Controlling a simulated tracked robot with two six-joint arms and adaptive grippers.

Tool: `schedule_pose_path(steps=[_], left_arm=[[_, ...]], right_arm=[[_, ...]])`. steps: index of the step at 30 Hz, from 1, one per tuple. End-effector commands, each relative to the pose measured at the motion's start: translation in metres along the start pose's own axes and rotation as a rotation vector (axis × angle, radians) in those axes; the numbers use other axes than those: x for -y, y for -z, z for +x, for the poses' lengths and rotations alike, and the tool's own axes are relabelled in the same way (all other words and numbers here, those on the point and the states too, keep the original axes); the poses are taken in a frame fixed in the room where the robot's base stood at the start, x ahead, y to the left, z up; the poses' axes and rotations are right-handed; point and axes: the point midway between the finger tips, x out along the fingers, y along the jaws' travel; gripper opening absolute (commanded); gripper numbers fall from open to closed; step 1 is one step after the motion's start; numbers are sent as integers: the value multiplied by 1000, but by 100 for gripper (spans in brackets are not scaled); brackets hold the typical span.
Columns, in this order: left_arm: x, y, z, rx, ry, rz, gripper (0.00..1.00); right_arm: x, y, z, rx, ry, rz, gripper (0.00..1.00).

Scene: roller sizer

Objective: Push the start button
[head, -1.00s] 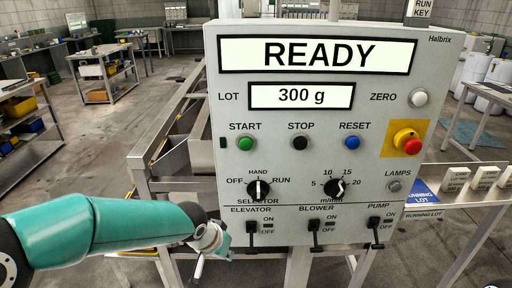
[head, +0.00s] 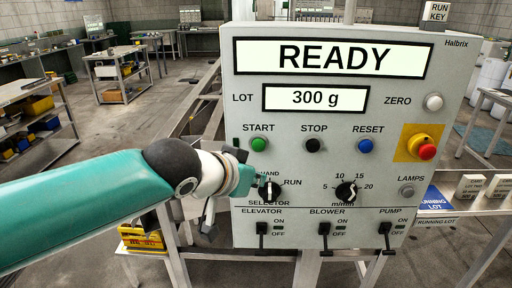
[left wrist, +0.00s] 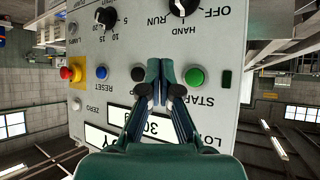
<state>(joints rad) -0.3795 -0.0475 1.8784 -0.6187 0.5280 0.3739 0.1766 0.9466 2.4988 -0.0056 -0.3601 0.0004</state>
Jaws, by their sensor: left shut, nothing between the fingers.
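The green start button (head: 259,144) sits under the START label on the grey control panel (head: 330,150). My left gripper (head: 258,178) is shut and empty, just below the start button and beside the selector knob (head: 269,190) in the head view. It covers part of the HAND and OFF lettering. In the left wrist view, upside down, the shut fingertips (left wrist: 160,66) appear between the start button (left wrist: 194,77) and the stop button (left wrist: 138,74). I cannot tell how far the tips are from the panel. My right gripper is out of view.
The black stop (head: 313,145) and blue reset (head: 365,146) buttons are right of start. A red emergency button (head: 427,151) sits far right. Three levers line the bottom. The display (head: 333,58) reads READY.

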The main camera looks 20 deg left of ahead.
Motion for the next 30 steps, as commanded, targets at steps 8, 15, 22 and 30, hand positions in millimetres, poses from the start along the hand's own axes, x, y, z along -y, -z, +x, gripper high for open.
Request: schedule_pose_path(steps=[8,15,22,30], left_arm=[[4,4,4,4,1,-2,0],[18,18,19,5,3,-4,0],[34,34,40,6,2,-4,0],[45,43,58,2,3,-3,0]], right_arm=[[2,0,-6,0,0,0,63],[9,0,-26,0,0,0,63],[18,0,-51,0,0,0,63],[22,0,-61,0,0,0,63]])
